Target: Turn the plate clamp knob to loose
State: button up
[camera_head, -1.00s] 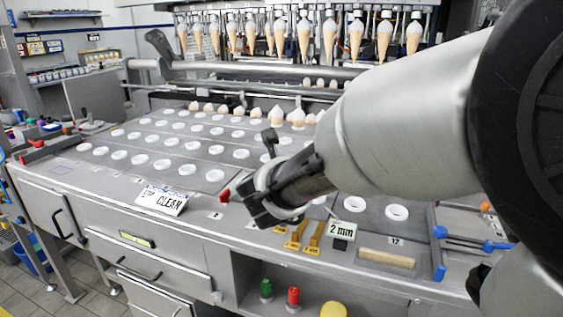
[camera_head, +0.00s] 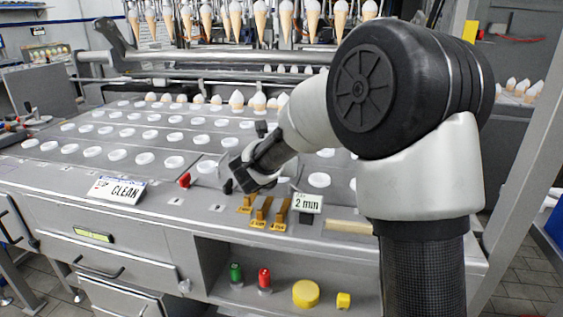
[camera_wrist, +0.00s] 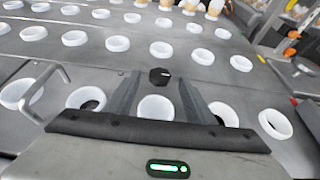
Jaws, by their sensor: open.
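A round black knob (camera_wrist: 160,76) with a small white mark on top stands on the grey plate among the white rings in the wrist view. It appears between the two fingertips of my gripper (camera_wrist: 159,83), a little beyond them. The fingers are spread apart with nothing between them. In the head view my gripper (camera_head: 238,178) is low over the front part of the plate (camera_head: 130,120). A small dark shape (camera_head: 261,128) behind my wrist may be this knob, but I cannot tell for sure.
A red knob (camera_head: 185,180) is on the front ledge, left of my gripper. A CLEAN sign (camera_head: 118,190), yellow gauge pieces (camera_head: 262,212) and a 2 mm sign (camera_head: 308,203) line the ledge. Filled cones (camera_head: 237,100) stand farther back. A metal handle (camera_wrist: 48,88) stands left in the wrist view.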

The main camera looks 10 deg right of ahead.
jog(key=shift+x, duration=1.25)
jog(key=c, duration=1.1)
jog(key=shift+o, duration=0.2)
